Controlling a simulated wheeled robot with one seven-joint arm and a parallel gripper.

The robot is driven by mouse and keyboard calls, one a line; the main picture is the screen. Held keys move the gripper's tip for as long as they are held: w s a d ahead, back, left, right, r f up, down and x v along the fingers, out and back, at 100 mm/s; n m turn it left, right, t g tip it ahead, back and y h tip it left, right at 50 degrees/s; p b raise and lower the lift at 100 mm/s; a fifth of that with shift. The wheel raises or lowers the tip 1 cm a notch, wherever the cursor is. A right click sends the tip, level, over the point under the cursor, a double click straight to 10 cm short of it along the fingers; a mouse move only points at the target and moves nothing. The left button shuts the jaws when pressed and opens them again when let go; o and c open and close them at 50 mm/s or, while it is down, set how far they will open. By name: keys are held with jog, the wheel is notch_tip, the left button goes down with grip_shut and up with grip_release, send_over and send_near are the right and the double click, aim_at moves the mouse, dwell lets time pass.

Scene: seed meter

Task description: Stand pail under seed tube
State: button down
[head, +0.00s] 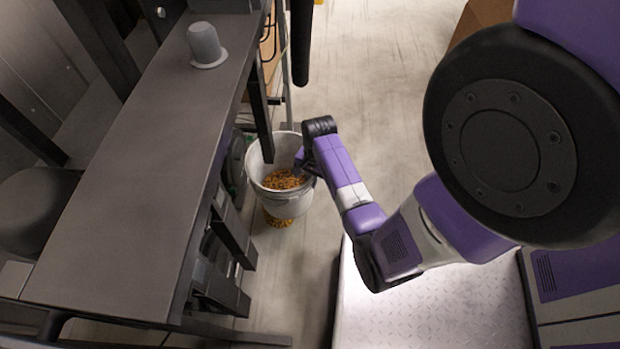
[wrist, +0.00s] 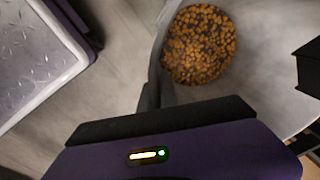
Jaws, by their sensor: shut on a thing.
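A pale grey pail (head: 293,204) stands beside the dark metal frame in the head view, with orange-brown seeds (head: 284,179) inside. My gripper (head: 303,162) is at the pail's right rim and shut on it; the fingertips are mostly hidden. In the wrist view the pail (wrist: 265,75) fills the right side, and the seeds (wrist: 200,45) lie in its bottom. A dark square-edged tube or bar (head: 260,115) slants down from the bench edge and ends over the pail's left part. I cannot tell for certain whether it is the seed tube.
More seeds (head: 278,219) lie on the floor by the pail's base. A long grey bench (head: 140,170) bears a grey cap-like part (head: 206,46). A black round tube (head: 302,40) hangs behind. My white base deck is at lower right. The floor (head: 370,90) behind is clear.

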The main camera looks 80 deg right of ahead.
notch_tip(320, 180, down, 12)
jog(key=b, duration=0.5)
jog(key=shift+f+b, duration=0.2)
jog(key=shift+b, duration=0.2)
jog(key=shift+w+d+f, duration=0.1)
jog(key=shift+f, duration=0.05)
jog(key=c, duration=1.6)
grip_release()
